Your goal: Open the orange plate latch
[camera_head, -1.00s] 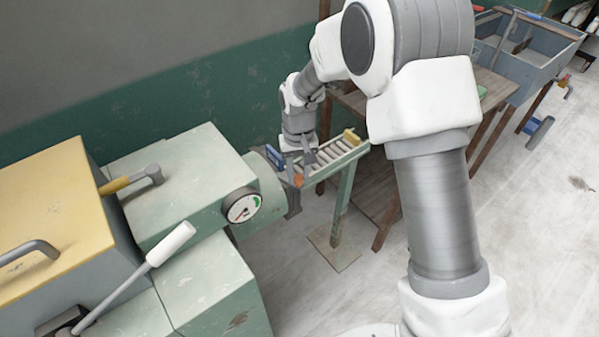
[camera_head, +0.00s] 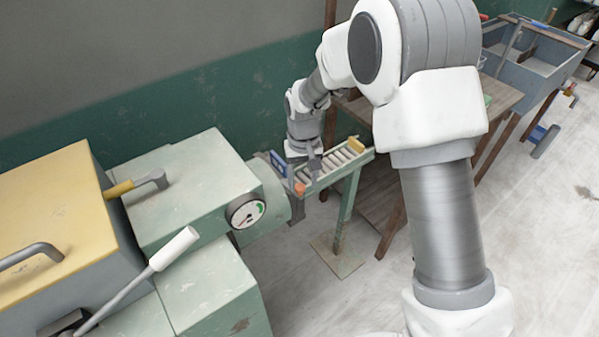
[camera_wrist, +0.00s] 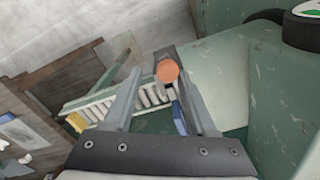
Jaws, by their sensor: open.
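The orange round end of the plate latch (camera_wrist: 167,71) shows in the wrist view between the tips of my open gripper (camera_wrist: 155,92), close to the right finger. I cannot tell whether a finger touches it. In the head view the orange latch (camera_head: 300,188) is a small spot at the end of the green machine's barrel, just below my gripper (camera_head: 303,175). The dark bracket (camera_wrist: 176,58) of the latch stands behind the orange end. My gripper points down at it and holds nothing.
A roller rack (camera_head: 330,166) with a yellow block (camera_head: 355,145) runs off to the right of the latch. The green machine (camera_head: 195,190) with a round gauge (camera_head: 246,211) and a white-handled lever (camera_head: 174,248) stands left. A blue piece (camera_wrist: 179,118) lies near the right finger.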

